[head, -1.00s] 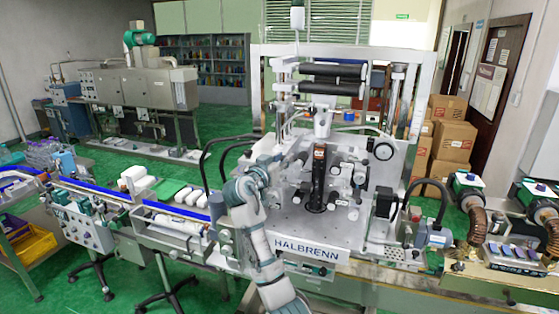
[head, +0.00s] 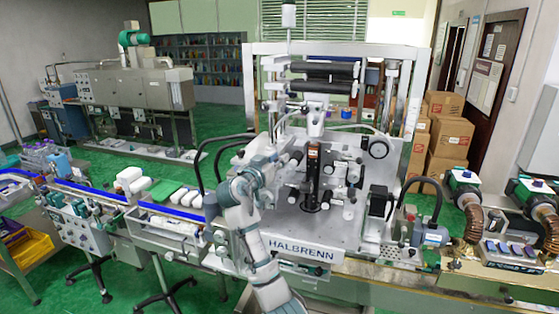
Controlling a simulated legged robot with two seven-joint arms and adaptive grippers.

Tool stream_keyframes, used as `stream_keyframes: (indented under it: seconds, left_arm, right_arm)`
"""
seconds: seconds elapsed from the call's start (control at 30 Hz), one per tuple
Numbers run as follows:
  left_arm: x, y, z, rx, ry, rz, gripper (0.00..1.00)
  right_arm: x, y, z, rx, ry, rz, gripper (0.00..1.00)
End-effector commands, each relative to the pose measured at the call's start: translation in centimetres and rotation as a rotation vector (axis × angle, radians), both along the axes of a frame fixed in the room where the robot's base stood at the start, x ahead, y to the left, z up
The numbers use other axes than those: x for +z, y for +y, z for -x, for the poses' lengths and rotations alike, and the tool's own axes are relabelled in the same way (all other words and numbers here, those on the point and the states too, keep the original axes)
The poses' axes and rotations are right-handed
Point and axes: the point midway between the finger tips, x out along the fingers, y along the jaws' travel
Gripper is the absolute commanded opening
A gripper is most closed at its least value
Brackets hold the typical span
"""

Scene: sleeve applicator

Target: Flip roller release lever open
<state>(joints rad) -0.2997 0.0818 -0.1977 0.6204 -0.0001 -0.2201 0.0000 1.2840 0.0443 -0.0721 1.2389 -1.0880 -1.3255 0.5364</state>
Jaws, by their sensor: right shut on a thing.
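My right arm rises from the bottom edge, and my right gripper (head: 288,160) is at the left side of the faceplate, left of the column. It is shut on a small part there, which appears to be the roller release lever. The lever is mostly hidden by the gripper and too small for its angle to be read. My left gripper is out of view.
Two large black rollers (head: 328,80) sit in the frame above the faceplate. A conveyor with white packs (head: 180,225) runs in from the left. A black motor (head: 380,204) and a curved hose stand at the right. Cardboard boxes (head: 448,132) are stacked behind.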

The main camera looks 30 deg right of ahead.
Motion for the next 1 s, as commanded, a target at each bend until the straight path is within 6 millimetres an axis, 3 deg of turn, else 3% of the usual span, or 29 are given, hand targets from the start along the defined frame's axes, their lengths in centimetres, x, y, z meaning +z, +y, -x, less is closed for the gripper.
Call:
stream_keyframes:
  seconds: [0.03, 0.63, 0.67, 0.77, 1.0]
  left_arm:
    - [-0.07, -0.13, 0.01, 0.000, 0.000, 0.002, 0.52]
    - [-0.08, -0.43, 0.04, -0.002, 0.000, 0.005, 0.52]
    - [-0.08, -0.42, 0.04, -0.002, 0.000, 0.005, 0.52]
    - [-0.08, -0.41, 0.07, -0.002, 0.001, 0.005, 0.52]
    - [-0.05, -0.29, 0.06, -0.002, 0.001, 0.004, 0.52]
  right_arm:
    - [-1.01, 0.37, -0.44, 0.008, 0.019, -0.009, 0.00]
    - [-0.99, 0.63, -0.45, 0.009, 0.019, -0.008, 0.00]
    - [-0.99, 0.64, -0.46, 0.009, 0.019, -0.008, 0.29]
    - [-0.92, 0.63, -0.45, 0.009, 0.018, -0.006, 0.54]
    - [-0.49, 0.37, -0.17, 0.007, 0.009, -0.004, 0.54]
